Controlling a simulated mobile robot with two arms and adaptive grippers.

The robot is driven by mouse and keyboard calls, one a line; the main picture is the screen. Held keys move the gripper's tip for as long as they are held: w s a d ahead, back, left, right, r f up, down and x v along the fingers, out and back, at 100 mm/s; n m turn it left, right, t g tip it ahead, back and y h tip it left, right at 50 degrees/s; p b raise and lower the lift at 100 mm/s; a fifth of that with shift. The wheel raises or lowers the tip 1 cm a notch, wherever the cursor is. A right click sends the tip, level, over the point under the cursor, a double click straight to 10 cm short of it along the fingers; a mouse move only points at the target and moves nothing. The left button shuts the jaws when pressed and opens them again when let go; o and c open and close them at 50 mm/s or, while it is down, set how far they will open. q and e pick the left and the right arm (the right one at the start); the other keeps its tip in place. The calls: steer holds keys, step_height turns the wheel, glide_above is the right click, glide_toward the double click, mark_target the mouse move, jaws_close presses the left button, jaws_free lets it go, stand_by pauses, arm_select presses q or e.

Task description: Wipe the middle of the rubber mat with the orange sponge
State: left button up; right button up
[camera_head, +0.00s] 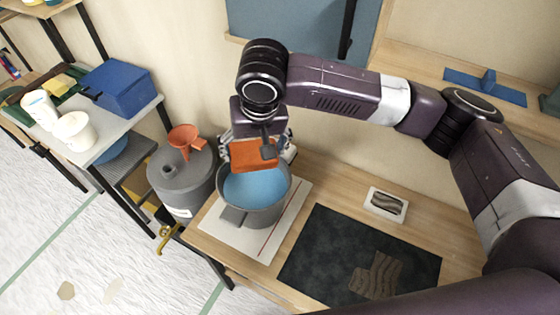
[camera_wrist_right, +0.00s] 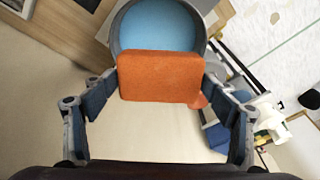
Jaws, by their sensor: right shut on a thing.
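The orange sponge (camera_head: 254,154) is held in my right gripper (camera_head: 256,150), above the back edge of a grey bucket (camera_head: 258,213) with blue liquid (camera_head: 256,188). The sponge also shows in the right wrist view (camera_wrist_right: 160,77), between the two fingers of the right gripper (camera_wrist_right: 160,88). The dark rubber mat (camera_head: 325,245) lies flat on the wooden table, to the right of the bucket. A brownish patch (camera_head: 378,275) shows on the mat's front part. My left gripper is not in view.
The bucket stands on a white board (camera_head: 287,220). A small white tray (camera_head: 386,204) lies behind the mat. A grey canister (camera_head: 183,185) with an orange funnel (camera_head: 185,138) stands left of the table. A side table at left holds a blue box (camera_head: 116,88) and white tubs (camera_head: 75,132).

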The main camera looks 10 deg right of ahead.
steer(key=shift+w+a, duration=0.15)
steer(key=shift+w, duration=0.3)
step_height(320, 180, down, 6)
steer(key=b, duration=0.7)
steer(key=shift+f, duration=0.35)
step_height(320, 180, down, 4)
steer(key=shift+r, duration=0.1)
steer(key=shift+f, duration=1.55)
steer(key=shift+a, duration=0.1)
